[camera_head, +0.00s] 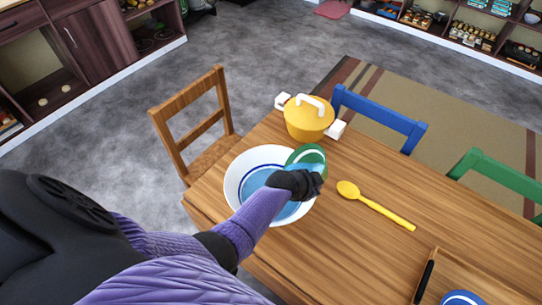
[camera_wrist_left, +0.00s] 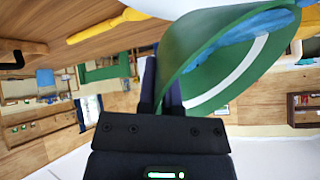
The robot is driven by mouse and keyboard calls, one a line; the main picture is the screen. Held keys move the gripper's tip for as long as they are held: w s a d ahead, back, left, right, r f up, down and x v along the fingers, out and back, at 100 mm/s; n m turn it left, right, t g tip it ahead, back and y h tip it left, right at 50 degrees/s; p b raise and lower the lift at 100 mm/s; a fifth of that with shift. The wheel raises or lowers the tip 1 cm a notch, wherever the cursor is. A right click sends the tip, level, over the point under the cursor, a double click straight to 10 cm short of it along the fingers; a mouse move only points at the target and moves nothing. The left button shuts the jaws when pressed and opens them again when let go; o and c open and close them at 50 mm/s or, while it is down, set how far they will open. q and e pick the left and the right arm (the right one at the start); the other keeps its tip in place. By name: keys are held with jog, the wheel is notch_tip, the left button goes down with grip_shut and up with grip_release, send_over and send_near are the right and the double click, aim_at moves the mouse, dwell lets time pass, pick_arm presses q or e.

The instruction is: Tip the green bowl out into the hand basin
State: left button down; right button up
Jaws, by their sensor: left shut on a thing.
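The hand basin (camera_head: 236,180) is a wide white bowl with blue inside, standing on the wooden table near its left end. My left gripper (camera_head: 308,178) is over the basin's right side, shut on the green bowl (camera_head: 308,153). In the left wrist view the gripper (camera_wrist_left: 168,92) pinches the wall of the green bowl (camera_wrist_left: 195,60), which looks tilted. Light blue stuff (camera_wrist_left: 225,40) shows along the bowl's inside and rim; I cannot tell whether it is running out. The gripper hides part of the bowl and basin. My right gripper is not seen.
A yellow pot (camera_head: 308,122) with white handles stands just behind the basin. A yellow spoon (camera_head: 375,205) lies to the right. A wooden tray (camera_head: 468,270) is at the front right. Chairs, one wooden (camera_head: 195,125), one blue (camera_head: 380,118), one green (camera_head: 495,175), surround the table.

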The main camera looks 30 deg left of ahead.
pick_arm(q)
jog(key=shift+s+a+r+t+h+b, duration=0.15)
jog(key=shift+a+r+t+h+b, duration=0.1)
jog(key=shift+r+t+h+b, duration=0.05)
dwell(0.5)
jog(key=shift+s+a+r+n+t+h+b, duration=0.15)
jog(key=shift+a+r+n+t+h+b, duration=0.1)
jog(key=shift+r+t+h+b, duration=0.25)
jog(key=shift+s+a+r+n+t+h+b, duration=0.2)
jog(key=shift+h+b, duration=0.2)
jog(key=shift+b, duration=0.25)
dwell(0.8)
